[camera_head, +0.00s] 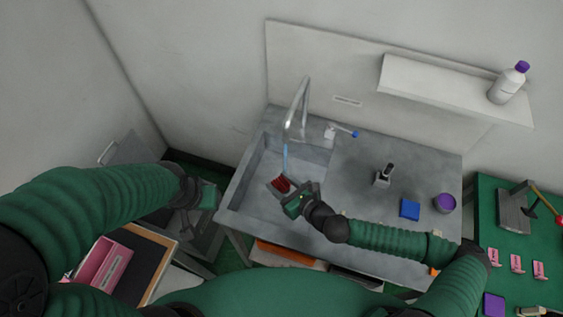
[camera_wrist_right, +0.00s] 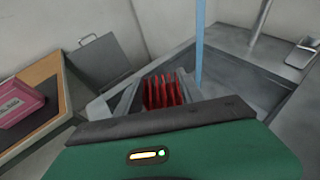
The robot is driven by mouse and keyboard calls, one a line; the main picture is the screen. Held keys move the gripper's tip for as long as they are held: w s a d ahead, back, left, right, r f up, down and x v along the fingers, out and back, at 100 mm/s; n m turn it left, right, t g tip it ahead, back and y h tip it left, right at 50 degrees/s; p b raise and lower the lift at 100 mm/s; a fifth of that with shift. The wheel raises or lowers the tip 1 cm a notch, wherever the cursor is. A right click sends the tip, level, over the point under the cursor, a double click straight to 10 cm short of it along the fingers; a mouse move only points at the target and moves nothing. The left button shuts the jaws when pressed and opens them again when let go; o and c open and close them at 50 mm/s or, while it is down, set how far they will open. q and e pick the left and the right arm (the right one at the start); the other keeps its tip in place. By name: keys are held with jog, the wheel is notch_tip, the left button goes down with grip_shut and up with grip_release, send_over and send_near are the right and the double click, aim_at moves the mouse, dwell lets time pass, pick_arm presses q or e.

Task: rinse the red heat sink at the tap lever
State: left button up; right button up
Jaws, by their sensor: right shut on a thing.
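The red finned heat sink (camera_head: 281,184) is held between the fingers of my right gripper (camera_head: 279,188), over the sink basin (camera_head: 262,190). Its red fins also show in the right wrist view (camera_wrist_right: 163,91), between the two grey fingers. A thin blue water stream (camera_head: 286,157) runs down from the grey spout (camera_head: 300,100). In the right wrist view the stream (camera_wrist_right: 200,45) passes beside and behind the heat sink; I cannot tell whether they touch. The tap lever (camera_head: 342,130), with a blue tip, is right of the spout. My left gripper (camera_head: 188,221) is left of the sink; its jaws are unclear.
On the counter (camera_head: 400,155) right of the basin stand a small dark-topped fixture (camera_head: 384,176), a blue block (camera_head: 409,209) and a purple-topped round container (camera_head: 445,203). A wall shelf (camera_head: 440,80) holds a white bottle (camera_head: 507,85). A green table (camera_head: 490,215) is at the right.

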jog(key=shift+r, duration=0.1)
jog(key=s+r+p, duration=0.3)
jog(key=s, duration=0.2)
jog(key=shift+r, duration=0.4)
dwell(0.3)
